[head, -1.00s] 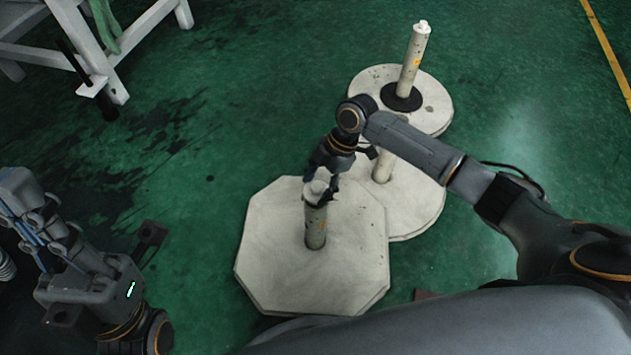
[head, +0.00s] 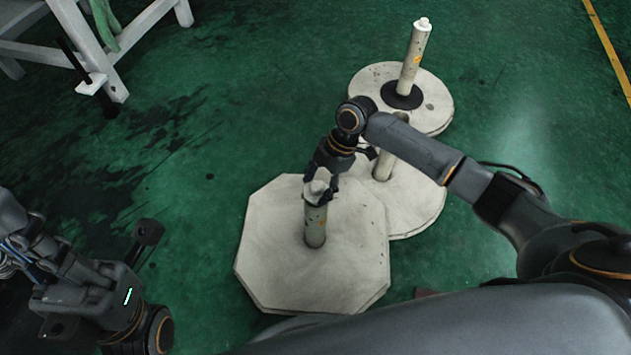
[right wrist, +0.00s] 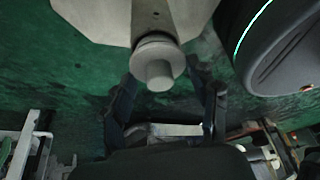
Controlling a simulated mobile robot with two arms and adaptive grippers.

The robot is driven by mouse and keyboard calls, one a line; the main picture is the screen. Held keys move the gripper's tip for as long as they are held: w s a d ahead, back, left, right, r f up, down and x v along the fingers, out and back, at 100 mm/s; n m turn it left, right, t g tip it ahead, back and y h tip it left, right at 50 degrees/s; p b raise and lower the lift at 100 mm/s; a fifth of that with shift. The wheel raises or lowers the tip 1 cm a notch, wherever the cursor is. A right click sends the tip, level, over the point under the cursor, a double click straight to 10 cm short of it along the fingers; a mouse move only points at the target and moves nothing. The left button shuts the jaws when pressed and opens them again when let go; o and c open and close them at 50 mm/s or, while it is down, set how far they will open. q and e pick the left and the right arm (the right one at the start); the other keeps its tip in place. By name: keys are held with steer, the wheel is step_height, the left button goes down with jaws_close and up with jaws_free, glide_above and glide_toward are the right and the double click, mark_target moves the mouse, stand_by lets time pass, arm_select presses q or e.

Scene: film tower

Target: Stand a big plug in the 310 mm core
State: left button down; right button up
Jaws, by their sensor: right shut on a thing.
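My right gripper (head: 322,190) is shut on a pale big plug (head: 318,186) at the top of an upright grey core (head: 315,228). This core stands on an octagonal pale stack (head: 270,240). In the right wrist view the plug (right wrist: 158,68) shows its round flange and smaller knob, in line with the core (right wrist: 152,16), between the fingers of the right gripper (right wrist: 165,108). I cannot tell how deep the plug sits in the core. My left gripper (head: 103,280) is open and empty at the lower left, above the floor.
Behind stand two round pale stacks. The far one (head: 436,115) bears a tall core (head: 412,60) with a white plug (head: 422,24) on top; the nearer one (head: 425,205) bears a core (head: 384,165) partly behind my right arm. A white frame (head: 85,50) stands at upper left. Green floor lies clear between.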

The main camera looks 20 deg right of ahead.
steer(key=shift+f, duration=0.7)
steer(key=o, duration=1.2)
steer(key=shift+r, duration=0.1)
steer(key=v, duration=1.2)
